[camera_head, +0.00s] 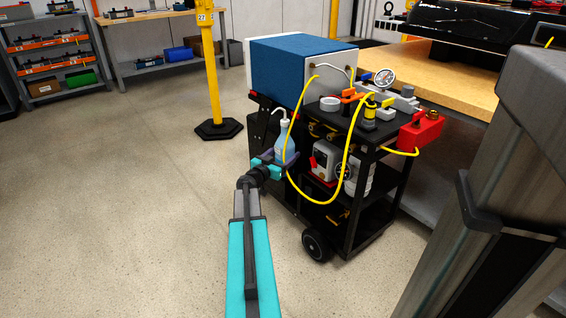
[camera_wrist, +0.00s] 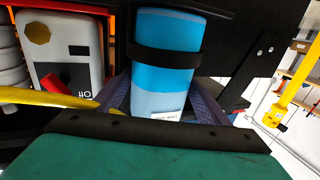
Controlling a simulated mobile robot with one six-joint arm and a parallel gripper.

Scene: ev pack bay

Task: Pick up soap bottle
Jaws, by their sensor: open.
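The soap bottle (camera_head: 284,150) is light blue with a white pump top. It stands upright at the side of a black cart. In the wrist view the bottle (camera_wrist: 160,98) fills the middle, with a black band across it and a white label low down. My gripper (camera_head: 268,168) reaches the bottle from the front left. In the wrist view my open gripper (camera_wrist: 162,105) has one finger on each side of the bottle's lower part. I cannot tell whether either finger touches it. The bottle's base is hidden behind the gripper's edge.
A yellow hose (camera_head: 340,178) loops close to the bottle and gripper. A yellow post (camera_head: 211,80) stands at back left. The floor at left is clear.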

